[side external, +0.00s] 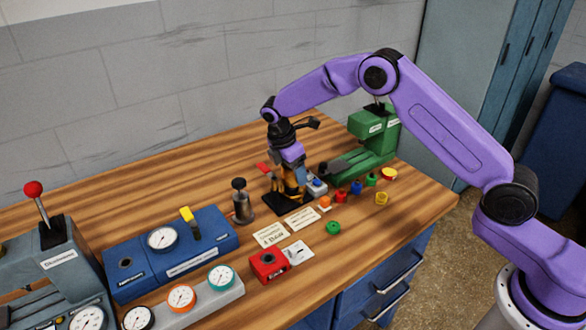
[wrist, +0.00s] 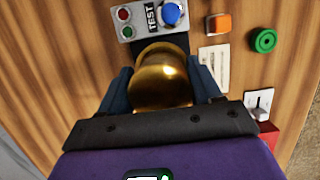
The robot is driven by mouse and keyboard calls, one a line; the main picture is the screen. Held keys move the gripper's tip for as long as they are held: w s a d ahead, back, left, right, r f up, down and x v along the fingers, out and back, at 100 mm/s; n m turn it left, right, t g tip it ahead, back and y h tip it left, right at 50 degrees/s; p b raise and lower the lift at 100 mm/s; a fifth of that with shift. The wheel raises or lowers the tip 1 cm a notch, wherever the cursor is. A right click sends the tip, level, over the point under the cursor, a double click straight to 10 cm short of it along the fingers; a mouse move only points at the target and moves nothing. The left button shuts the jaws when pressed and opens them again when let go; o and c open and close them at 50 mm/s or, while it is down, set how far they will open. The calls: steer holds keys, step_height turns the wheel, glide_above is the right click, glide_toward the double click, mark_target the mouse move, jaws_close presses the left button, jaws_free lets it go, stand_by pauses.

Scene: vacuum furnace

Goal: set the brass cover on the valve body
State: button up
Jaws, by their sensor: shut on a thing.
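My gripper (side external: 289,189) points down over a black square plate (side external: 290,207) near the middle of the bench. In the wrist view its two fingers (wrist: 162,84) are shut on the rounded, shiny brass cover (wrist: 163,72), one on each side. In the side view the cover is mostly hidden by the fingers; only bits of brass colour show. I cannot make out the valve body for certain; it may be hidden beneath the cover and gripper. Whether the cover touches anything below is not clear.
A small grey TEST box (side external: 316,187) with buttons stands close beside the gripper. A green machine (side external: 372,140) is behind it. A grey cylinder with a black knob (side external: 242,203) stands to the left. Cards, a red block (side external: 268,265) and several coloured knobs lie in front and to the right.

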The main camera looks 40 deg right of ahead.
steer(key=shift+f, duration=1.3)
stand_by(0.9)
steer(key=o, duration=1.3)
steer(key=shift+c, duration=0.2)
steer(key=shift+c, duration=0.7)
steer(key=shift+o, duration=0.3)
steer(key=shift+w, duration=0.1)
steer(key=shift+o, duration=1)
steer(key=shift+r, duration=3.75)
